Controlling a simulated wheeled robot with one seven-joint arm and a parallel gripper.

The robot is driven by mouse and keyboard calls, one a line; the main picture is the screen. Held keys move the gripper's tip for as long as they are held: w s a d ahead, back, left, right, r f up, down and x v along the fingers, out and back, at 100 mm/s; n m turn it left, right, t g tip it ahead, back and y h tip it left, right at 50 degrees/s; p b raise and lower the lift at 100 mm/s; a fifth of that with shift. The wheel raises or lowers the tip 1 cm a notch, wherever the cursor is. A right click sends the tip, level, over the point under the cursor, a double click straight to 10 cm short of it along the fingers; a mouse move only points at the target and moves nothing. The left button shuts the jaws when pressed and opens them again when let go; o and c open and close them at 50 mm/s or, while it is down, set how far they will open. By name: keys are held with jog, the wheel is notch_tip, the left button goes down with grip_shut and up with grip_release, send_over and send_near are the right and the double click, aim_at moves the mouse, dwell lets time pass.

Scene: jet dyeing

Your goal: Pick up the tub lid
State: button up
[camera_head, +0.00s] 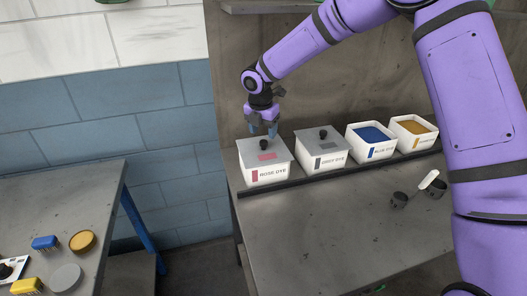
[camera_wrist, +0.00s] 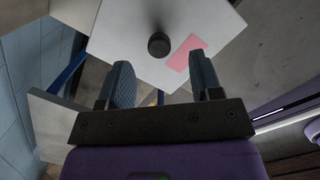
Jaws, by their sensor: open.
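The rose dye tub (camera_head: 266,174) stands at the left end of the row with its grey lid (camera_head: 253,152) on. The lid has a black knob (camera_head: 263,144) and a pink label. My gripper (camera_head: 264,131) is just above this lid, open and empty. In the wrist view the lid (camera_wrist: 122,32) fills the upper middle, with its knob (camera_wrist: 158,45) ahead of and between my open fingers (camera_wrist: 163,85). The grey dye tub (camera_head: 324,163) beside it also has a lid (camera_head: 311,146) with a black knob.
Open blue (camera_head: 372,152) and yellow (camera_head: 415,142) dye tubs stand further right. A dark rail (camera_head: 300,183) runs along the row's front. Small dark cups and a white-handled tool (camera_head: 429,180) lie on the bench at right. A side table (camera_head: 92,192) at left holds brushes and round discs.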

aim_at(264, 141)
jog(key=shift+w+f, duration=0.15)
jog(key=shift+f, duration=1.15)
jog(key=shift+w+f, duration=0.1)
jog(key=shift+f, duration=1.15)
jog(key=c, duration=1)
jog(key=shift+c, duration=0.2)
jog(key=shift+r, duration=0.45)
notch_tip(264, 141, up, 3)
jog(key=shift+f, duration=0.1)
jog(key=s+d+r, duration=0.1)
jog(key=s+d, duration=0.2)
jog(key=s, duration=1.2)
jog(key=shift+s+r, duration=0.15)
jog(key=shift+s, duration=0.2)
